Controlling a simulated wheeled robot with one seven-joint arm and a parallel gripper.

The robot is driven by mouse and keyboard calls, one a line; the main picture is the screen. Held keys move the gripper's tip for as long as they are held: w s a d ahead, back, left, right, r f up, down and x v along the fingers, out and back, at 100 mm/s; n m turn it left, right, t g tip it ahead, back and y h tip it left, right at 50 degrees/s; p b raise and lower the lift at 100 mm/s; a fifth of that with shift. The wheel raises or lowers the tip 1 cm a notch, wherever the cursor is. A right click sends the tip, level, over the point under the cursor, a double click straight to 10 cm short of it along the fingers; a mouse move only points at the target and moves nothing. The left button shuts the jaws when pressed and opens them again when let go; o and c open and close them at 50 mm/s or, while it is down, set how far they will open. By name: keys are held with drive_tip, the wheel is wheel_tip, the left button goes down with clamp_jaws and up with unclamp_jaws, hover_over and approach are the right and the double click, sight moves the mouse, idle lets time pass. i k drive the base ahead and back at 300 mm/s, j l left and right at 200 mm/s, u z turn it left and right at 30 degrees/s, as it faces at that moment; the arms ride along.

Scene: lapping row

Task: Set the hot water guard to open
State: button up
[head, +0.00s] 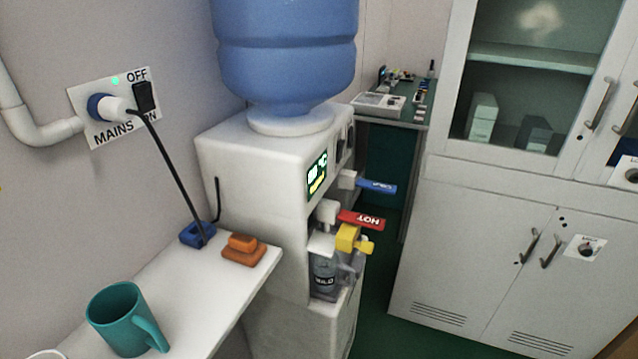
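A white water dispenser (255,165) stands in the middle, with a blue water bottle (285,50) on top. Its front carries a small lit display (317,176), too small to read surely. A blue lever (376,186) sits further back, and a red lever marked HOT (362,220) sits nearer. A yellow piece (348,238), which looks like the hot water guard, is just below the red lever, with a yellow tab sticking out to the right. I cannot tell whether it is open or shut. My gripper is not in view.
A grey lettered vessel (325,277) stands under the taps. A white shelf (190,295) at left holds a teal mug (125,318), orange blocks (243,250) and a blue block (198,233). A black cord runs from the wall socket (112,107). Cabinets (475,245) stand right; green floor shows between.

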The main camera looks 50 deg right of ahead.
sight(346, 238)
drive_tip(key=k+l+z, duration=0.15)
drive_tip(key=l, duration=0.3)
drive_tip(key=k+l+z, duration=0.15)
drive_tip(key=l, duration=0.25)
drive_tip(key=l+z, duration=0.15)
drive_tip(key=l, duration=0.3)
drive_tip(key=k, duration=0.05)
